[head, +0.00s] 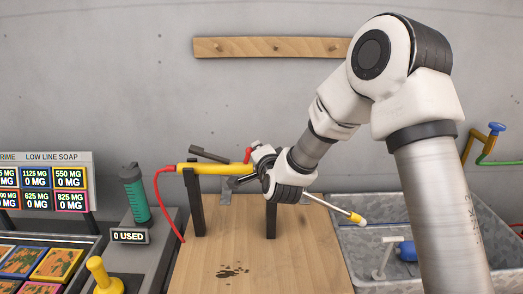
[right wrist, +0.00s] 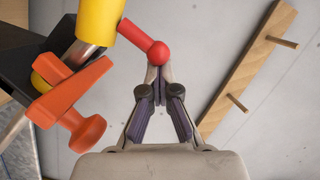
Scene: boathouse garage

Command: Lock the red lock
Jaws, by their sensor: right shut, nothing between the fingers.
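A yellow cylindrical tool (head: 205,168) lies across two black posts on a wooden bench (head: 225,235). A red lever (head: 248,155) stands up at its right end, partly hidden by my right gripper (head: 262,158). In the right wrist view the red lever (right wrist: 142,39) ends in a round red knob (right wrist: 158,53). The closed fingertips of my right gripper (right wrist: 157,78) are right at the knob, with nothing between them; I cannot tell whether they touch it. An orange handle (right wrist: 75,100) is beside the yellow body (right wrist: 98,20). My left gripper is not in view.
A pale rod with a yellow tip (head: 357,218) sticks out to the lower right over a metal basin (head: 365,240). A red cable (head: 157,195) hangs at the left. A green bottle (head: 135,192) stands left of the bench. A wooden peg rail (head: 270,47) is on the wall.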

